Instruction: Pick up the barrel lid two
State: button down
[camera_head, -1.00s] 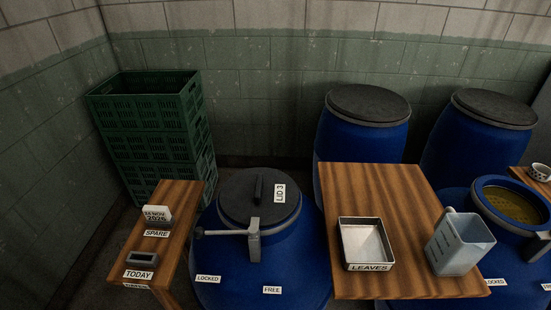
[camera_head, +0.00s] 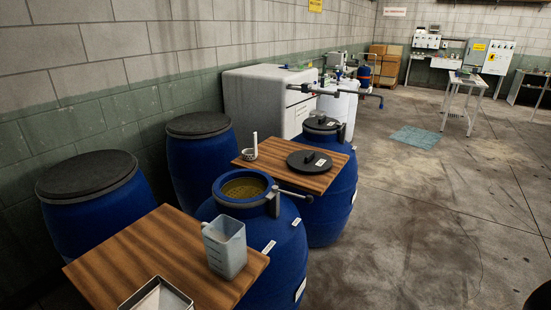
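A round black lid (camera_head: 310,161) with a raised handle and a small white label lies flat on a small wooden table (camera_head: 262,171). The label is too small to read, so I cannot tell if this is lid two. An open blue barrel (camera_head: 282,246) stands in front of that table, with yellowish contents showing in its mouth. Another blue barrel (camera_head: 338,205) behind the table has a dark lid (camera_head: 322,124) on it, also with an unreadable label. My gripper is not in view.
A nearer wooden table (camera_head: 150,246) holds a grey jug (camera_head: 225,247) and a metal tray (camera_head: 157,296). A cup (camera_head: 249,154) stands near the black lid. Closed blue barrels (camera_head: 95,215) line the left wall. Open floor (camera_head: 430,220) lies to the right.

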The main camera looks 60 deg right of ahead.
aim_at(305, 161)
jog(key=l+z, duration=0.1)
jog(key=z, duration=1.45)
